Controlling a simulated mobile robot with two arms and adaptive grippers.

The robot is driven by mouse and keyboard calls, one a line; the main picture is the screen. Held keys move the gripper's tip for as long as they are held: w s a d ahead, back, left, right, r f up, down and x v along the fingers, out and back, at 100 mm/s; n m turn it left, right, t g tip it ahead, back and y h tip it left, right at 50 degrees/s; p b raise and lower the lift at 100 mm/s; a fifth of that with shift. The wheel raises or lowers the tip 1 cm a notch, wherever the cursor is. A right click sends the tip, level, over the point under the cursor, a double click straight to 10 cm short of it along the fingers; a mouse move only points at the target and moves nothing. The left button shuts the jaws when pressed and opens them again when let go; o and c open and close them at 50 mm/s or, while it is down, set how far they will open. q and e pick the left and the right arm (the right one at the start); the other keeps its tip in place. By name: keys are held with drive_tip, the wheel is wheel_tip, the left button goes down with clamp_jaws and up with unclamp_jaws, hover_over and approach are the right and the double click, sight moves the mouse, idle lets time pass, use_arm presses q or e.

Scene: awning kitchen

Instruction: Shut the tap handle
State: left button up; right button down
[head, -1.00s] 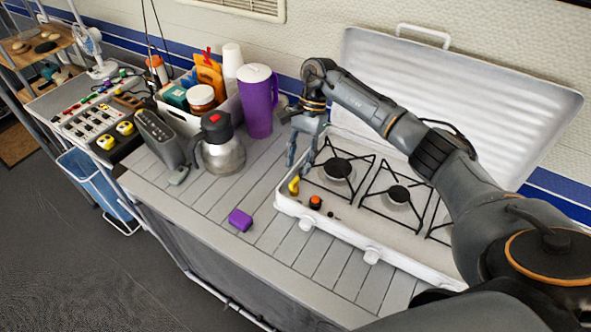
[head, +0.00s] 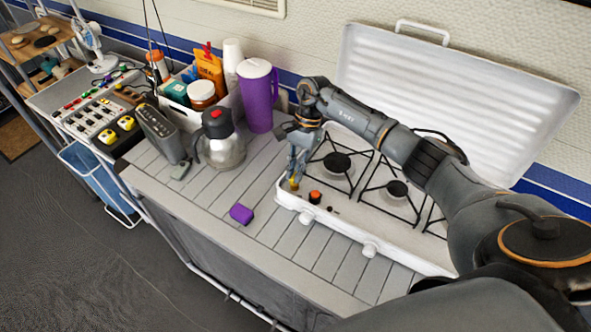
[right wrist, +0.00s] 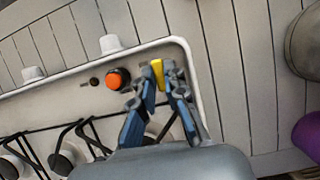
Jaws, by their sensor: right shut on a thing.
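The yellow tap handle (right wrist: 157,72) is at the corner of the white gas stove, beside an orange-topped knob (right wrist: 118,79). In the head view only a bit of the yellow handle (head: 294,185) shows below my fingers. My right gripper (head: 294,180) reaches down over it from the right. In the right wrist view my right gripper (right wrist: 160,76) is closed around the yellow handle, whose top shows between the two fingertips. My left gripper is in neither view.
The white stove (head: 330,228) has its lid (head: 450,100) raised behind the burners. A purple sponge-like block (head: 241,214) lies on the slatted counter in front. A steel jug (head: 221,150), a purple pitcher (head: 258,95) and a filled box stand to the left.

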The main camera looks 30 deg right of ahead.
drive_tip(key=m+t+b, duration=0.1)
drive_tip(key=m+b, duration=0.1)
drive_tip(key=m, duration=0.1)
drive_tip(key=shift+s+d+f+b, duration=0.1)
drive_tip(key=shift+f+b, duration=0.05)
drive_tip(key=shift+b, duration=0.2)
drive_tip(key=m+t+b, duration=0.2)
drive_tip(key=m, duration=0.3)
drive_tip(key=shift+s, duration=0.15)
drive_tip(key=m+t+b, duration=0.2)
drive_tip(key=m+b, duration=0.1)
drive_tip(key=m, duration=0.2)
drive_tip(key=shift+s, duration=0.1)
drive_tip(key=shift+a+m+t+h+b, duration=0.1)
drive_tip(key=shift+m+t+h+b, duration=0.45)
drive_tip(key=shift+m, duration=0.65)
drive_tip(key=shift+a+m+t+h+b, duration=0.15)
drive_tip(key=shift+m+h+b, duration=0.1)
drive_tip(key=shift+m+b, duration=0.75)
drive_tip(key=shift+r+m, duration=0.2)
drive_tip(key=shift+m, duration=0.1)
drive_tip(key=c, duration=1.4)
unclamp_jaws()
drive_tip(key=shift+s, duration=0.1)
